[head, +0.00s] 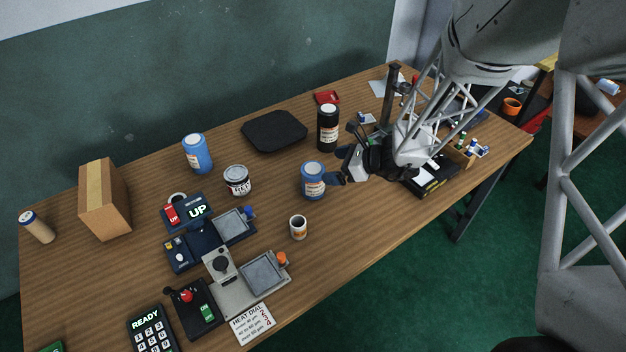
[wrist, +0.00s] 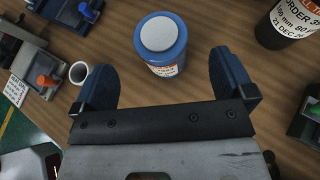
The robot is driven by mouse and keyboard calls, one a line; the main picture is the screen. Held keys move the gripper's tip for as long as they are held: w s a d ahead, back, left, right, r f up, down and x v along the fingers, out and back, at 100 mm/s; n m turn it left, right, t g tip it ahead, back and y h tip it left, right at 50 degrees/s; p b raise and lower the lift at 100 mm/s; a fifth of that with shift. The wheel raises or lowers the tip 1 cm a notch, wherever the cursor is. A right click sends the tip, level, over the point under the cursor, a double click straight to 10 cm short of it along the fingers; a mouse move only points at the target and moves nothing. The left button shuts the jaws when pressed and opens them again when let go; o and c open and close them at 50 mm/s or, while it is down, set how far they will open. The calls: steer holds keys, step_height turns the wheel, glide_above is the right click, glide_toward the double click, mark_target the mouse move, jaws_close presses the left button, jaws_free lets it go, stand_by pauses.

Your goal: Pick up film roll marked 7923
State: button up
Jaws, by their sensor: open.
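I cannot read the mark 7923 on anything. Several small blue and green cylinders (head: 472,148), which may be film rolls, stand at the right end of the table in the head view, partly behind my arm. My gripper (head: 343,167) is open and empty, low over the table. A blue bottle with a grey lid (head: 313,182) stands upright just beyond its fingertips.
A black bottle (head: 327,128) stands behind the gripper. A second blue bottle (head: 197,154), a tin (head: 237,181), a mug (head: 298,228) and a cardboard box (head: 104,200) stand to the left. Machines with trays (head: 265,272) fill the front left. A black box (head: 432,180) lies under my arm.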

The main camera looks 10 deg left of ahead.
mark_target(314, 168)
steer(key=shift+x, duration=1.25)
steer(key=shift+a, duration=0.15)
steer(key=shift+x, duration=2.5)
steer(key=c, duration=1.1)
